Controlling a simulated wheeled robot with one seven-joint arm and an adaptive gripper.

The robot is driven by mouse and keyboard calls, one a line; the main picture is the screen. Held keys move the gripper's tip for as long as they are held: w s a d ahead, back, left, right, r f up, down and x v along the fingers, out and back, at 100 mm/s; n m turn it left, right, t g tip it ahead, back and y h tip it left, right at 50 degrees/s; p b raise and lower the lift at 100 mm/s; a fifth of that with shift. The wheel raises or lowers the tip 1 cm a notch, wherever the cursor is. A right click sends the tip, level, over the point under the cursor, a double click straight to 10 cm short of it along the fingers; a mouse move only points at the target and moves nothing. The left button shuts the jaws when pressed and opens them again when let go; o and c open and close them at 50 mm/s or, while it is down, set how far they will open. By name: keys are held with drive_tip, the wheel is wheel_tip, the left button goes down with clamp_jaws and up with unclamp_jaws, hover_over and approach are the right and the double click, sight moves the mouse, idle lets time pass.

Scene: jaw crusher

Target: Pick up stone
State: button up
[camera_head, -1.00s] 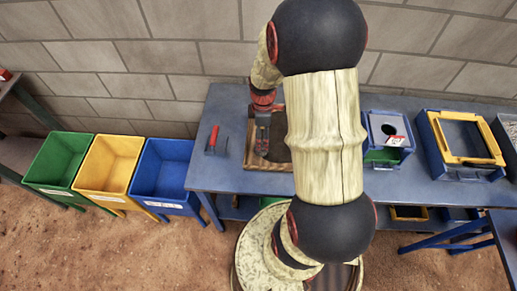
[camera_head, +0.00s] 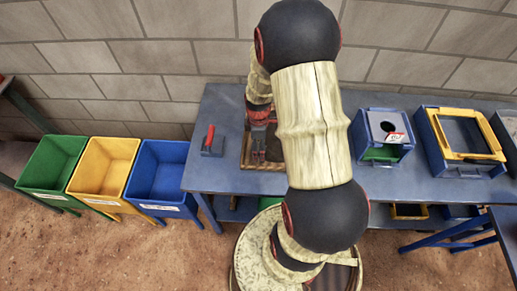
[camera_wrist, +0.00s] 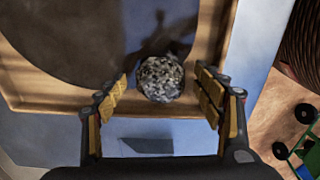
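The stone (camera_wrist: 160,78) is a rough, speckled grey lump. In the wrist view it lies by the inner edge of a wooden-rimmed tray (camera_wrist: 65,101). My gripper (camera_wrist: 161,88) is open, with one yellow-padded finger on each side of the stone and a visible gap on both sides. I cannot tell how far above the stone the fingertips are. In the head view my gripper (camera_head: 258,140) points down over the tray (camera_head: 262,166) on the blue table. The stone cannot be made out there, and my arm hides part of the tray.
A blue box with a round hole (camera_head: 384,128) and a yellow-framed box (camera_head: 462,135) stand to the right. Green (camera_head: 52,170), yellow (camera_head: 103,170) and blue (camera_head: 161,175) bins stand left of the table.

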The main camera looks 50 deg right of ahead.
drive_tip(key=shift+c, duration=1.2)
drive_tip(key=c, duration=1.1)
drive_tip(key=shift+r, duration=0.1)
drive_tip(key=shift+c, duration=0.6)
